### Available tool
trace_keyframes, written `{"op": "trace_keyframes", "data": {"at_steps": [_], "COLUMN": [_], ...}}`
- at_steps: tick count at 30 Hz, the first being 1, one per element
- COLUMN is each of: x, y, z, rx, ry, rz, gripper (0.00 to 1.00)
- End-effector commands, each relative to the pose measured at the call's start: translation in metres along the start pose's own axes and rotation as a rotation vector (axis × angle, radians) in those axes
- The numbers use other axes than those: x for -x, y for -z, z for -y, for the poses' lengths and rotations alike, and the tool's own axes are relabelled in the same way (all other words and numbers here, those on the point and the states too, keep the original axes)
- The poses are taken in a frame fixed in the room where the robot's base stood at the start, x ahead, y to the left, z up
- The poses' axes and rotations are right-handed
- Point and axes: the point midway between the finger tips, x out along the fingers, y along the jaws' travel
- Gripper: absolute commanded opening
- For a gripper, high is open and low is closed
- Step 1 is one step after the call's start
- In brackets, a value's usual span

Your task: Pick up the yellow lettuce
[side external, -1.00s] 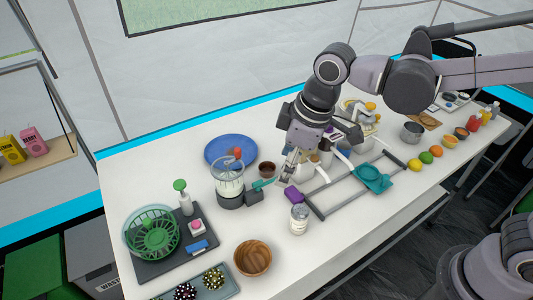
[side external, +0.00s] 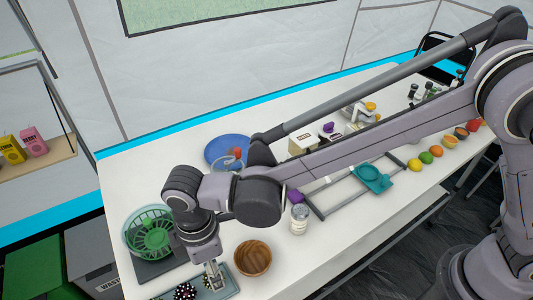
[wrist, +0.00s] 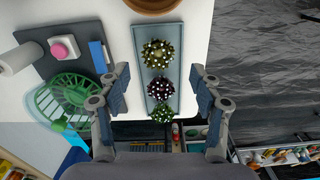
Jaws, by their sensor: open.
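Three dotted, ball-like lettuces lie in a row on a grey-blue tray (wrist: 177,40) in the wrist view. The yellow-dotted one (wrist: 158,53) is at the top of the row, with a dark purple one (wrist: 160,88) in the middle and a green one (wrist: 163,113) at the bottom. My gripper (wrist: 158,76) is open and empty, its fingers to either side of the row. In the side external view my gripper (side external: 214,277) points down over the tray (side external: 232,291) and largely hides the yellow lettuce; the purple one (side external: 185,291) shows to its left.
A green basket (wrist: 62,101) and a dark board (wrist: 84,33) with a pink-topped item (wrist: 64,47) and a blue block (wrist: 97,56) are left of the tray. A wooden bowl (side external: 253,257) stands close beside my gripper. The table's edge runs just past the tray.

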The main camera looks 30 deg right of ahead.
Motion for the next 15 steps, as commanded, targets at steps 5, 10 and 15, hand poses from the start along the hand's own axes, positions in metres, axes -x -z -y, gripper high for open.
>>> {"op": "trace_keyframes", "data": {"at_steps": [5,10,15], "x": [-0.019,-0.029,-0.053], "y": [0.000,0.001,0.003], "z": [-0.001,-0.001,-0.003], "rx": [-0.002,-0.002,-0.002], "ry": [0.000,-0.001,-0.001], "rz": [-0.001,-0.001,-0.001], "gripper": [0.65,0.65,0.65]}}
